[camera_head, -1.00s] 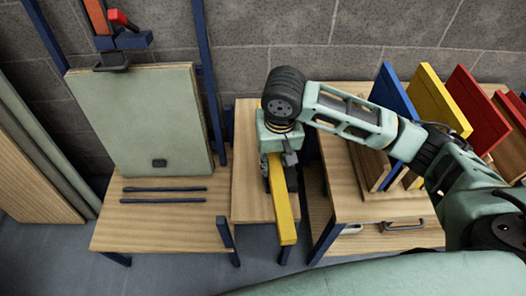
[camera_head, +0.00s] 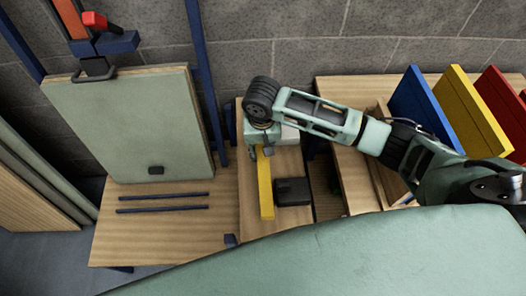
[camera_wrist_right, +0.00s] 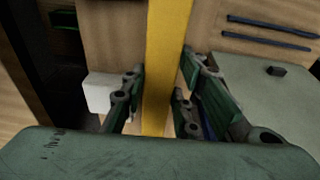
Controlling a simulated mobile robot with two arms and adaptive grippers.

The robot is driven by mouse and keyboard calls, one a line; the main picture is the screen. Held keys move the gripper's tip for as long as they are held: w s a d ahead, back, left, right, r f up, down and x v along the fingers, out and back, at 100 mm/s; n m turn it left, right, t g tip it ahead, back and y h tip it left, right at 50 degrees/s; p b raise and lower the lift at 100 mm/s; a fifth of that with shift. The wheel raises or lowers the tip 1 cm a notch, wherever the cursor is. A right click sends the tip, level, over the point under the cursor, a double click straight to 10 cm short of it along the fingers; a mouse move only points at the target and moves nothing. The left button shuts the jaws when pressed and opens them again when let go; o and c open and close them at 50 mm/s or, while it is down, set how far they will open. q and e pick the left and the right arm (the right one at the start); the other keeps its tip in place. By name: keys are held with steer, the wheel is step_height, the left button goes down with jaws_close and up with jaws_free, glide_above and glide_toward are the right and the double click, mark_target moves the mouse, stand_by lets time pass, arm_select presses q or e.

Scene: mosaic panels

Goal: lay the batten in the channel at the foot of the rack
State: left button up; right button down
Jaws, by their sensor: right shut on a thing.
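The batten (camera_head: 265,190) is a long yellow bar. My right gripper (camera_head: 262,150) is shut on it near its far end, above a narrow wooden bench between the rack and the panel stand. In the right wrist view the batten (camera_wrist_right: 166,60) runs between the fingers of my right gripper (camera_wrist_right: 160,100). The rack has blue uprights (camera_head: 206,80) and holds a pale green panel (camera_head: 130,125). At its foot, two dark parallel strips (camera_head: 163,202) lie on a wooden shelf (camera_head: 150,240), with a bare gap between them. My left gripper is out of view.
A red-handled clamp (camera_head: 95,22) sits above the panel. A dark block (camera_head: 292,191) lies on the bench beside the batten. Blue (camera_head: 418,100), yellow (camera_head: 470,110) and red (camera_head: 500,90) panels stand at the right. Boards lean at the far left (camera_head: 40,190).

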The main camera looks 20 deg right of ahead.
mark_target(262, 153)
steer(key=f, duration=0.3)
steer(key=shift+s+f, duration=0.1)
steer(key=shift+s, duration=0.1)
step_height(262, 153, down, 2)
steer(key=shift+f, duration=0.2)
steer(key=shift+w+f, duration=0.1)
steer(key=shift+f, duration=0.7)
steer(key=c, duration=1.7)
jaws_free()
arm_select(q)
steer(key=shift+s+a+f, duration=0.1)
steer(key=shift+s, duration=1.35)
arm_select(e)
steer(key=o, duration=0.3)
